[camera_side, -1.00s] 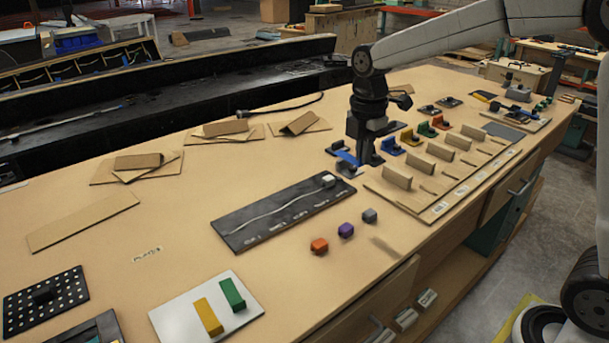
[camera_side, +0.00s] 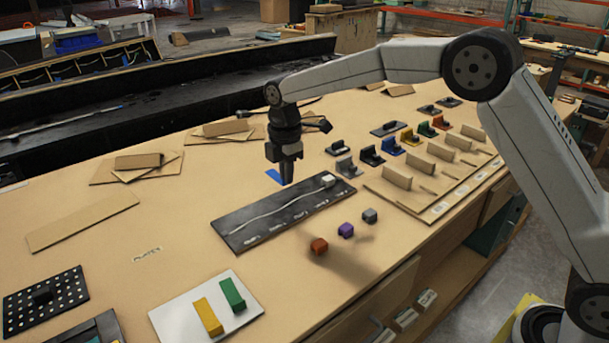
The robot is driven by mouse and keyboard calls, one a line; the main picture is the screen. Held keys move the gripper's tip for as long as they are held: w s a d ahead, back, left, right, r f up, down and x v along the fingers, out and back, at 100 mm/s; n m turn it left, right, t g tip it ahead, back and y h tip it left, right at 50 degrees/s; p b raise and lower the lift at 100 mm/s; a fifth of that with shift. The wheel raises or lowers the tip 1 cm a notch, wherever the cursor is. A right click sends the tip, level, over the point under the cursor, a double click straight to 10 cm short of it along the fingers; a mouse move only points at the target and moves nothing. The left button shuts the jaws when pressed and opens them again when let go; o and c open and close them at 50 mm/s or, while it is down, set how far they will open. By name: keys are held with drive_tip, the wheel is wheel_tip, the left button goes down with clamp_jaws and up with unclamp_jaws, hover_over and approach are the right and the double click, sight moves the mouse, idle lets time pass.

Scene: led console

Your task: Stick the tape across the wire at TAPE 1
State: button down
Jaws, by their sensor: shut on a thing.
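My gripper (camera_side: 286,179) points down above the back edge of the black board (camera_side: 251,241), near its middle. It is shut on a small flat blue piece of tape (camera_side: 274,175), which sticks out to the left of the fingers. A pale wire (camera_side: 275,214) runs along the board from a white block (camera_side: 328,180) at the right end toward the left end. The tape is apart from the wire, behind it in this view. Small white labels line the board's front edge, too blurred to read, so I cannot tell which is TAPE 1.
Orange (camera_side: 319,246), purple (camera_side: 346,230) and grey (camera_side: 370,215) blocks stand in front of the board. Several coloured holders, one of them blue (camera_side: 391,146), stand to the right, beside a tan rack (camera_side: 430,206).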

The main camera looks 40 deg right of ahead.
sight(272, 222)
drive_tip(key=shift+w+a+f, duration=0.5)
drive_tip(key=shift+a+f, duration=0.15)
drive_tip(key=shift+a, duration=0.15)
drive_tip(key=shift+w+a+f, duration=0.5)
drive_tip(key=shift+a+f, duration=0.1)
drive_tip(key=shift+a, duration=0.2)
drive_tip(key=shift+f, duration=0.15)
drive_tip(key=shift+f, duration=3.05)
drive_tip(key=shift+f, duration=0.85)
drive_tip(key=c, duration=0.7)
unclamp_jaws()
drive_tip(key=shift+r, duration=0.15)
wheel_tip(272, 222, up, 8)
drive_tip(key=shift+f, duration=0.25)
